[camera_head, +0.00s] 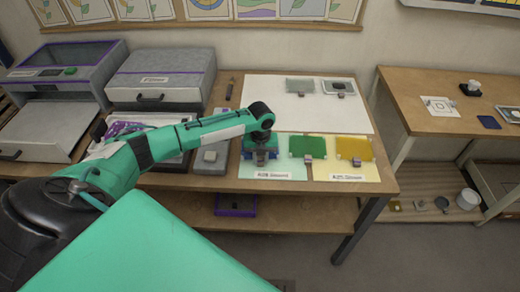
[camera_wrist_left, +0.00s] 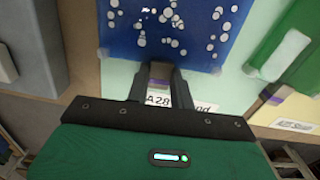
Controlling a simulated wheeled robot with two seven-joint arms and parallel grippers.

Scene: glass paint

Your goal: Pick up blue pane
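The blue pane (camera_wrist_left: 180,30), dotted with white spots, fills the top of the left wrist view. In the head view only a part of the blue pane (camera_head: 248,144) shows beside my left gripper (camera_head: 261,156), in line with the green and yellow panes. A small grey and purplish block (camera_wrist_left: 159,74) at the pane's near edge sits between the fingers of my left gripper (camera_wrist_left: 159,84). I cannot tell whether they press on it or stand just apart. A white label lies below, partly hidden by the fingers. My right gripper is out of view.
The green pane (camera_head: 307,146) and yellow pane (camera_head: 354,148) stand close to the right. Behind is a white board (camera_head: 270,94) with a pale pane (camera_head: 300,86) and a framed piece (camera_head: 338,87). Grey machines fill the left; a second table (camera_head: 430,90) stands right.

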